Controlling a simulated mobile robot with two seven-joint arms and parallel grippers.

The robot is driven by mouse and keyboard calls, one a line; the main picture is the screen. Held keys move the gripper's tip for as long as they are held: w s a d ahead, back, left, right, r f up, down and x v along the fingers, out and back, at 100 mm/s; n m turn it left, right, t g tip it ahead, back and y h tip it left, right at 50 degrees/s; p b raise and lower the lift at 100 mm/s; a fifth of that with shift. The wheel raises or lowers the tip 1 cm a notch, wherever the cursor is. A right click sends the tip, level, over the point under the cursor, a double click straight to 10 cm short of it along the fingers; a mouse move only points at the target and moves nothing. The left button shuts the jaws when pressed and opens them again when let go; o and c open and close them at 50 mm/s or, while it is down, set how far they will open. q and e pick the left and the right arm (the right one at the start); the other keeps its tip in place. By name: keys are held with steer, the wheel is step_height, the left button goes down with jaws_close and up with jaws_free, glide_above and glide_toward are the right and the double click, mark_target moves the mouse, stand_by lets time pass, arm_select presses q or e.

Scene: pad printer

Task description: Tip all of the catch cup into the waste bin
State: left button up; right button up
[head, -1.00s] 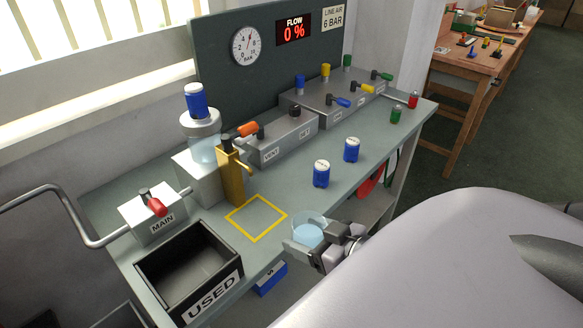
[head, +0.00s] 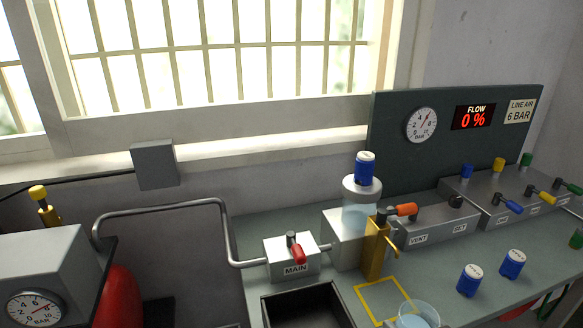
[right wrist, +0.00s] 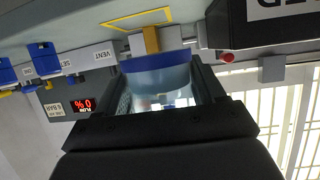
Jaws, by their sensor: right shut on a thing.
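The clear catch cup (head: 417,316) with pale blue liquid in it shows at the bottom edge of the head view, beside the yellow outlined square (head: 384,299). In the right wrist view the cup (right wrist: 160,82) sits between the dark fingers of my right gripper (right wrist: 165,95), which is shut on it. The right gripper is almost wholly cut off in the head view. No bin marked as waste shows. A black open box (head: 302,291) stands on the bench left of the square; part of its label shows in the right wrist view (right wrist: 285,7). My left gripper is not in view.
The MAIN valve (head: 293,257) with a red handle stands behind the black box. A brass post (head: 375,250) and a cup-topped unit (head: 357,215) stand behind the square. A red tank (head: 118,295) is at lower left.

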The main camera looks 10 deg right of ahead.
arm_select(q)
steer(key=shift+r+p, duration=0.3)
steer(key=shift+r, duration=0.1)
arm_select(e)
steer(key=w+a+r, duration=0.5)
steer(key=a, duration=0.1)
steer(key=shift+r, duration=0.35)
steer(key=shift+w, duration=0.1)
